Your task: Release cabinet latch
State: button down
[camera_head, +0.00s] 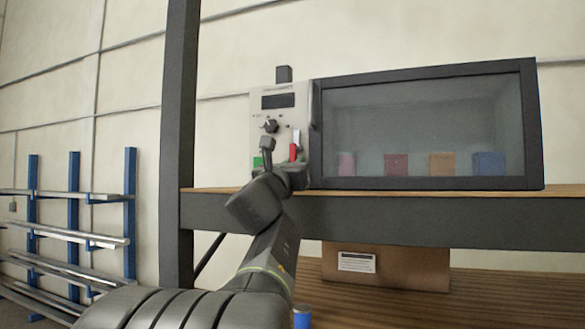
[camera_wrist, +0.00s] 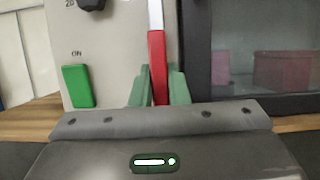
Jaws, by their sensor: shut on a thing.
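The cabinet (camera_head: 428,68) has a dark frame and a glass door and stands on a shelf. Its grey control panel (camera_head: 268,115) is at its left. The latch, a lever with a white upper part and a red lower part, is on the panel's right side in the head view (camera_head: 295,150). In the wrist view the latch (camera_wrist: 157,55) stands nearly upright. My gripper (camera_wrist: 158,85) has its two green fingers shut on the lower red part of the latch, one on each side. In the head view my wrist hides the lower panel.
A green ON button (camera_wrist: 78,86) and a dark knob (camera_head: 270,126) are on the panel. Several coloured blocks (camera_head: 396,165) sit behind the glass. A dark shelf post (camera_head: 178,140) stands left of the cabinet. A cardboard box (camera_head: 410,268) is on the lower shelf.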

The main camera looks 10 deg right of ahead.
jog(key=c, duration=1.4)
grip_release()
jog(key=b+v, duration=0.4)
jog(key=v, duration=1)
jog(key=shift+d, duration=0.15)
jog(key=p+x, duration=0.4)
jog(key=x, duration=1)
jog(key=shift+a, duration=0.2)
